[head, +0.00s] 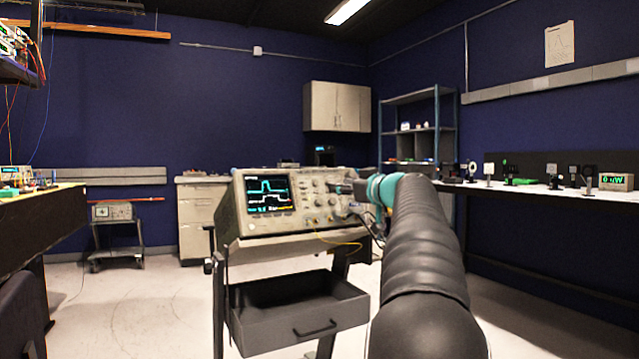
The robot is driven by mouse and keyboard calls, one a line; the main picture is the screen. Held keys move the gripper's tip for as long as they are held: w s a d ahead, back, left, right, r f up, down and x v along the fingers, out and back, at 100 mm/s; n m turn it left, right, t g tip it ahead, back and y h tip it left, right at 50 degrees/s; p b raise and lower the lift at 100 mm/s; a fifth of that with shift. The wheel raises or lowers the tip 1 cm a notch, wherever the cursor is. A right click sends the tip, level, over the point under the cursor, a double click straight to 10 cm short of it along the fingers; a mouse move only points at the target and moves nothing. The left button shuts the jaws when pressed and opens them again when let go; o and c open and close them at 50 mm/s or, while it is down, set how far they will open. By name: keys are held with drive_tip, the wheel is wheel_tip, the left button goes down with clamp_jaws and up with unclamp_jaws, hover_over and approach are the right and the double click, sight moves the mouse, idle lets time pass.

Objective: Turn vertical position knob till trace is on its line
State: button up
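An oscilloscope (290,203) with a beige front stands on a cart in the middle of the head view. Its dark screen (268,193) shows a stepped cyan trace in the upper half and another trace lower down. Several knobs (318,200) sit to the right of the screen; which one is the vertical position knob is too small to tell. My gripper (338,188) is at the right part of the knob panel, partly hidden behind my teal wrist and black arm. Whether its fingers touch a knob cannot be made out.
A dark open drawer (298,313) juts out below the oscilloscope. A yellow cable (335,242) hangs from its front. A bench with optics (560,192) runs along the right, and another bench (38,222) stands at left.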

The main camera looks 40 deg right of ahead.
sight(317, 184)
drive_tip(key=w+p, duration=0.1)
drive_tip(key=w, duration=0.2)
drive_tip(key=w+p, duration=0.1)
drive_tip(key=w, duration=0.2)
drive_tip(key=w+p, duration=0.1)
drive_tip(key=w, duration=0.3)
drive_tip(key=shift+d, duration=0.25)
clamp_jaws()
